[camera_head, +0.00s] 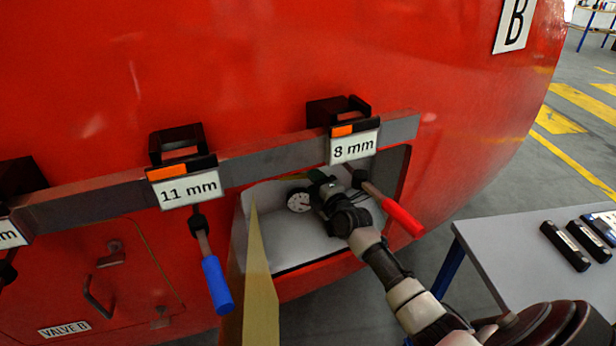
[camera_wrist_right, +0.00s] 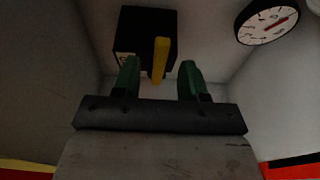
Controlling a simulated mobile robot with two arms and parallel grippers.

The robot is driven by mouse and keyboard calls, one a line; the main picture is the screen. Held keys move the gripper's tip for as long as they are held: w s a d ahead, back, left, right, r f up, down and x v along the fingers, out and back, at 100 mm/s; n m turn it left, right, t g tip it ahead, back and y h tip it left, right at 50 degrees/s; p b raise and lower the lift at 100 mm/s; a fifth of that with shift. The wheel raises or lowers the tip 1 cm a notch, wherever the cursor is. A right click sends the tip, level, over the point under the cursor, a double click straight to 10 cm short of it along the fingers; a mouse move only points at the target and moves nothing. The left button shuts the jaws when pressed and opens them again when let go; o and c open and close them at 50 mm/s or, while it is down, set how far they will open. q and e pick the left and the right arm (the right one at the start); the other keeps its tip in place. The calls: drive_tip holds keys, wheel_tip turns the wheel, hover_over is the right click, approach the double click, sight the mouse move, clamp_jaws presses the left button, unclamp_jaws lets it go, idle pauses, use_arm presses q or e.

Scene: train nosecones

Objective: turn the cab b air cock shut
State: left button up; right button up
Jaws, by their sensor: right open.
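The air cock shows in the right wrist view as a dark block (camera_wrist_right: 138,32) with a yellow lever (camera_wrist_right: 161,46) hanging down from it. My right gripper (camera_wrist_right: 159,65) is open, its two green fingers apart. The lever's lower end appears between the fingertips, nearer the left finger; I see no clear contact. In the head view my right gripper (camera_head: 322,184) reaches into the open recess in the red nosecone, and it and the arm largely hide the cock. My left gripper is not in view.
A round white gauge (camera_head: 299,200) sits beside the gripper. A rail (camera_head: 270,160) crosses above the recess, with a red-handled tool (camera_head: 402,217) and a blue-handled tool (camera_head: 217,285) hanging from it. A yellowish panel (camera_head: 261,300) stands at the recess's left. A grey table (camera_head: 500,245) is right.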

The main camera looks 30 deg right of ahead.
sight(298, 174)
drive_tip(key=shift+w+d+b, duration=0.15)
drive_tip(key=shift+w+b, duration=0.15)
drive_tip(key=shift+w, duration=1.75)
clamp_jaws()
